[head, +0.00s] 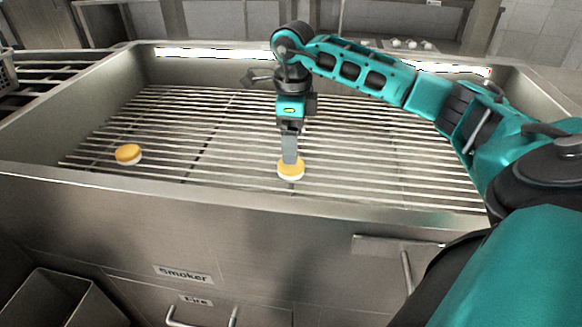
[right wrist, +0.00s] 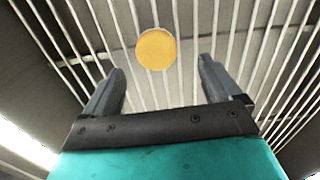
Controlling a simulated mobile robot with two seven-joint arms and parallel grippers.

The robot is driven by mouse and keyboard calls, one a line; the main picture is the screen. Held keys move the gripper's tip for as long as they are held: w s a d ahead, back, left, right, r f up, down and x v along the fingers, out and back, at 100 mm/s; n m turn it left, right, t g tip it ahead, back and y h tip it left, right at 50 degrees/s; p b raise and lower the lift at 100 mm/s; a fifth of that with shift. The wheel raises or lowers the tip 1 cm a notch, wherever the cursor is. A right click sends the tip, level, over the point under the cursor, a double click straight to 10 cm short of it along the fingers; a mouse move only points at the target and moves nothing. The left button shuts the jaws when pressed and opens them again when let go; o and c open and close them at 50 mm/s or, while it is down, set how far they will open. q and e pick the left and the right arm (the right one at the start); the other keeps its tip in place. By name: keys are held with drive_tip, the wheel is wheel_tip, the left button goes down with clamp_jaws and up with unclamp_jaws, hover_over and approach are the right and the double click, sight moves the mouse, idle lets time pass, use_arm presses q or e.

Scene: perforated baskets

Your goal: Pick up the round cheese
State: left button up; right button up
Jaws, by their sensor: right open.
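A round yellow cheese with a pale lower side (head: 291,172) lies on the metal grate (head: 390,150) near the middle of the smoker. My right gripper (head: 290,160) points straight down right above it and partly covers it in the head view. In the right wrist view the yellow cheese (right wrist: 156,49) shows just ahead of and between the open fingers (right wrist: 160,85), apart from both. My left gripper is in no view.
The grate is sunk in a steel basin whose front rim (head: 230,192) and side walls stand above it. A basket (head: 7,72) shows at the far left edge. An open bin (head: 65,300) stands at the lower left. The grate between the two cheeses is clear.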

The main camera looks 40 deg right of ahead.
sight(291, 168)
drive_tip(key=f, duration=0.1)
drive_tip(key=f+b, duration=0.1)
drive_tip(key=f, duration=0.2)
drive_tip(key=shift+s+a+f, duration=0.1)
drive_tip(key=shift+a+f, duration=0.2)
drive_tip(key=shift+f, duration=0.1)
drive_tip(key=shift+f+b, duration=0.3)
drive_tip(key=shift+f, duration=0.1)
drive_tip(key=shift+c, duration=1)
drive_tip(key=c, duration=0.9)
drive_tip(key=shift+c, duration=0.4)
drive_tip(key=shift+r, duration=0.2)
